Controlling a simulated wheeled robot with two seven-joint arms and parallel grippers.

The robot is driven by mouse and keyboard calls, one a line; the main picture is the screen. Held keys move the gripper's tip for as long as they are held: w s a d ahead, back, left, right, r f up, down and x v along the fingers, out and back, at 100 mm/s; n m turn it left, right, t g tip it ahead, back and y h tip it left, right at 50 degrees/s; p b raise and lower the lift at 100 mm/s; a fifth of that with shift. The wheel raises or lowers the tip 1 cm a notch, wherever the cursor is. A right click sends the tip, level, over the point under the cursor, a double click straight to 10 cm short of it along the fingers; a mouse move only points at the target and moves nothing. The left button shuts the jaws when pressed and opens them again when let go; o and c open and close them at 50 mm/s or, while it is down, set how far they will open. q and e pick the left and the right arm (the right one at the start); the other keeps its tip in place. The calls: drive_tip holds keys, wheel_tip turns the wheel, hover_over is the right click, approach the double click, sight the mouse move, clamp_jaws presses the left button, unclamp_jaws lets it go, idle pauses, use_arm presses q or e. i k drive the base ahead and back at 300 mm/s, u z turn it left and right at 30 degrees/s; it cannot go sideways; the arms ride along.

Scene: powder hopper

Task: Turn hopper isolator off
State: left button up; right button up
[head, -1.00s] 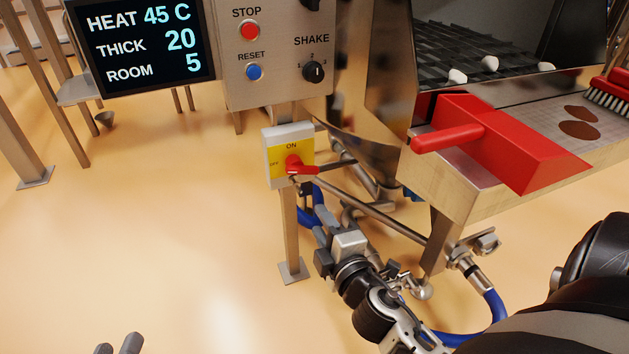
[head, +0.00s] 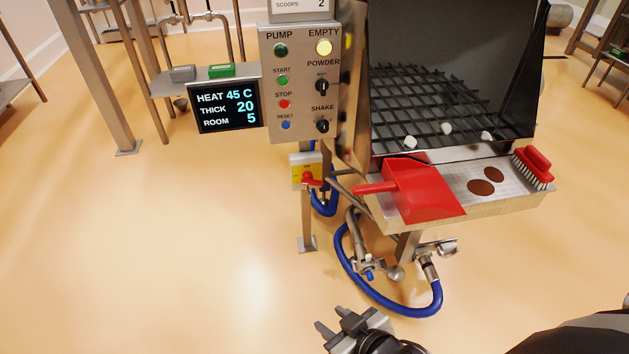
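The hopper isolator (head: 297,167) is a small yellow-faced box with a pale side, on a post below the control panel. Its red handle (head: 312,180) lies roughly level, with its grip sticking out to the right. The lettering on the yellow face is too small to read now; a second ago ON showed at the top and OFF at the left. My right gripper (head: 331,319) is at the bottom centre, well below and nearer than the isolator, touching nothing. Its two fingertips stand apart with nothing between them. My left gripper is out of view.
The control panel (head: 298,128) and screen (head: 227,106) are above the isolator. The hopper tray (head: 518,205) holds a red scoop (head: 425,190) and red brush (head: 535,166). A blue hose (head: 385,301) loops below. Floor at left is clear.

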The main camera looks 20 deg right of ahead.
sight(308, 179)
drive_tip(key=u, duration=1.3)
drive_tip(key=i, duration=0.9)
drive_tip(key=z, duration=1.9)
